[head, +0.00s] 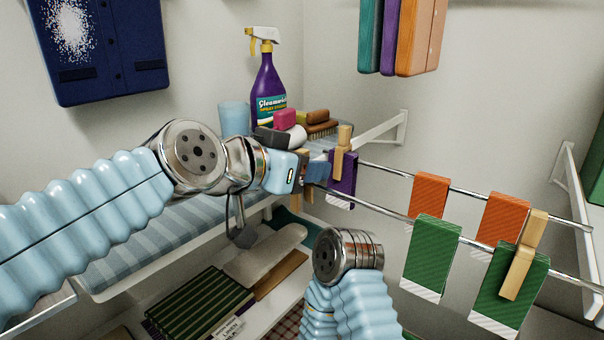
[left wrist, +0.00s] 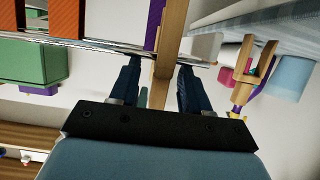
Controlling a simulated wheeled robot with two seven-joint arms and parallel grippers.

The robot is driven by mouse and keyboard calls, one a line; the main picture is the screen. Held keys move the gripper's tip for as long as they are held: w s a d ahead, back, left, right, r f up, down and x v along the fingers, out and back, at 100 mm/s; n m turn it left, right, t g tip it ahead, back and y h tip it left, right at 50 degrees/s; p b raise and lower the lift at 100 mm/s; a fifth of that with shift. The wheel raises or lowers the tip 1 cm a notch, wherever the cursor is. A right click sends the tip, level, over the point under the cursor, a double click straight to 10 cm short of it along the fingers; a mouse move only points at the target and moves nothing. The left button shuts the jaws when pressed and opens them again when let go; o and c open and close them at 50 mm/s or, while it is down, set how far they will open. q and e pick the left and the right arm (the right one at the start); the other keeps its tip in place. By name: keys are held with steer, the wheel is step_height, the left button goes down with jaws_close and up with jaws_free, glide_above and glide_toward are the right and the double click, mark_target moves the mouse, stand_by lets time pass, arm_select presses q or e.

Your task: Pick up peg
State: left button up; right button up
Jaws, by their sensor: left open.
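A light wooden peg (head: 341,152) stands clipped on the rail over a purple cloth (head: 343,178) in the head view. A second wooden peg (head: 524,255) is clipped over a green striped cloth at the right. My left gripper (head: 318,172) is at the purple cloth and the first peg; its fingers are partly hidden. In the left wrist view, my left gripper (left wrist: 158,88) is open, with a wooden peg (left wrist: 167,45) between its two blue fingers. Whether they touch it, I cannot tell. My right arm shows at the bottom middle of the head view, but its gripper is hidden.
Two metal rails (head: 470,192) run to the right, with orange and green cloths hanging from them. Behind my left gripper stand a purple spray bottle (head: 268,88), a blue cup (head: 233,120) and brushes. Shelves with folded cloths lie below.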

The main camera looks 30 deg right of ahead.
arm_select(q)
jaws_close()
steer(key=shift+r, duration=0.1)
